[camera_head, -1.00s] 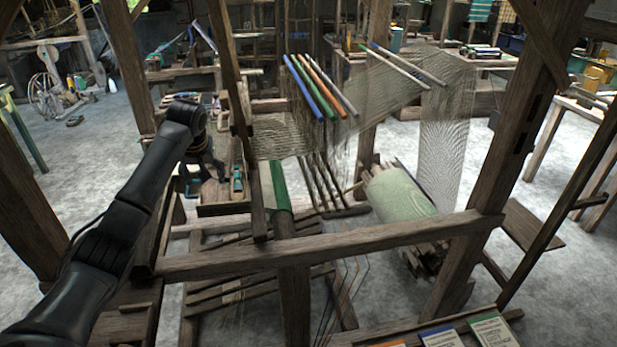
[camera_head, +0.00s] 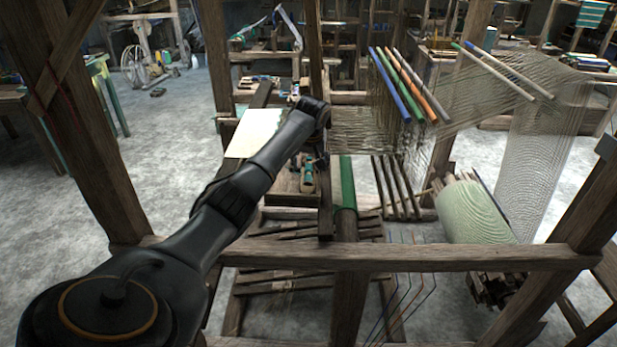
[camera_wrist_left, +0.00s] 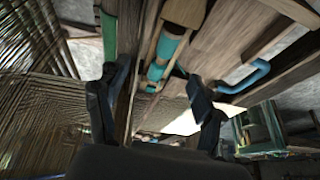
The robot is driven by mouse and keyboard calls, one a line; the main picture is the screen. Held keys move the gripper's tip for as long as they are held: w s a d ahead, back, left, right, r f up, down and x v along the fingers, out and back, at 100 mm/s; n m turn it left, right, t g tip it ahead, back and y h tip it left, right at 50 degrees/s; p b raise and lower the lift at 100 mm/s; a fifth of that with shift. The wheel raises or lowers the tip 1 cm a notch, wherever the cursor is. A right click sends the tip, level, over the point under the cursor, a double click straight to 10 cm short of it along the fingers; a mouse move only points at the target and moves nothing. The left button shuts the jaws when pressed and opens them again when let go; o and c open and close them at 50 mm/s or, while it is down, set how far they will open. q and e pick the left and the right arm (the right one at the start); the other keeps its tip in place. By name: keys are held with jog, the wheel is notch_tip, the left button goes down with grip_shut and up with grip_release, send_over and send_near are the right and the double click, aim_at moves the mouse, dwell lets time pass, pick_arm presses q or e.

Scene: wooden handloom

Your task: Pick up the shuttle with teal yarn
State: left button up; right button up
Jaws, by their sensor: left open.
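The shuttle (camera_head: 307,175) with teal yarn lies on a wooden bench (camera_head: 292,199) at the left side of the loom. In the left wrist view the wooden shuttle (camera_wrist_left: 184,12) shows with teal yarn (camera_wrist_left: 167,46) wound in its slot. My left gripper (camera_wrist_left: 155,105) is open, with its two dark fingers spread to either side of the shuttle's line. It is empty, and the shuttle appears beyond the fingertips. In the head view the left gripper (camera_head: 318,158) is just above and beside the shuttle, partly hidden by my arm. The right gripper is out of view.
A green roller (camera_head: 347,182) and a wooden upright stand close right of the shuttle. A pale sheet (camera_head: 255,133) lies left of my arm. A bent blue piece (camera_wrist_left: 245,80) lies near the right finger. Warp threads and colored rods (camera_head: 398,85) fill the right.

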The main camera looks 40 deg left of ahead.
aim_at(308, 175)
pick_arm(q)
jog(key=shift+s+f+p, duration=0.1)
jog(key=shift+f+p, duration=0.2)
jog(key=shift+f, duration=0.15)
jog(key=x, duration=0.4)
jog(key=shift+s+f+p, duration=0.15)
jog(key=shift+p, duration=0.2)
jog(key=c, duration=1.3)
